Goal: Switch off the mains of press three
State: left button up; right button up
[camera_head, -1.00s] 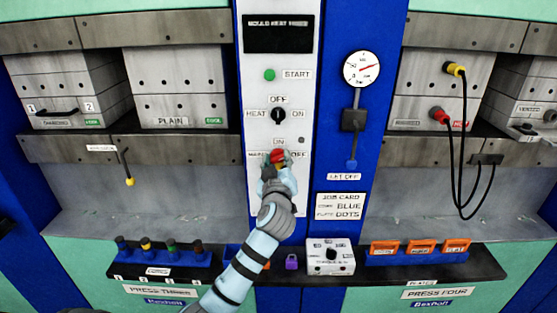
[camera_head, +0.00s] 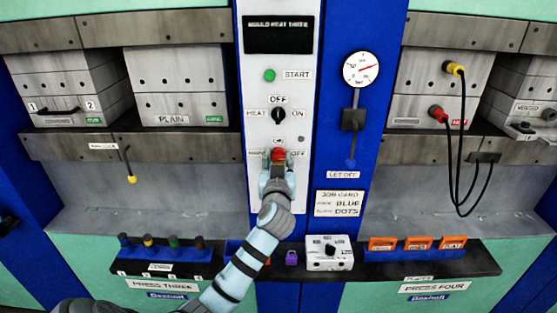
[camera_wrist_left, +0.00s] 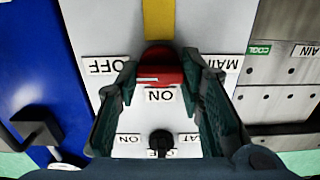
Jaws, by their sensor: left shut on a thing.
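The red mains switch (camera_head: 278,154) is on the white panel (camera_head: 251,60) of the blue column, with ON above it and OFF to its right. It also shows in the left wrist view (camera_wrist_left: 160,72), where a white line on its face lies level, on the half towards the OFF label (camera_wrist_left: 105,66). My left gripper (camera_head: 278,159) is shut on the switch, one finger on each side. Fingers and wrist hide the panel below it in the head view. My right gripper is not in view.
Above the mains switch are a black heat knob (camera_head: 278,115), a green start button (camera_head: 269,75) and a dark display (camera_head: 279,34). A gauge (camera_head: 361,69) with a let-off lever (camera_head: 352,120) is to the right. Press three's shelf (camera_head: 190,270) holds several coloured pegs.

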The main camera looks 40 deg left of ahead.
pick_arm(q)
jog(key=shift+r, duration=0.1)
jog(key=o, duration=1.2)
jog(key=shift+w, duration=0.1)
jog(key=shift+c, duration=0.2)
jog(key=v, duration=1.2)
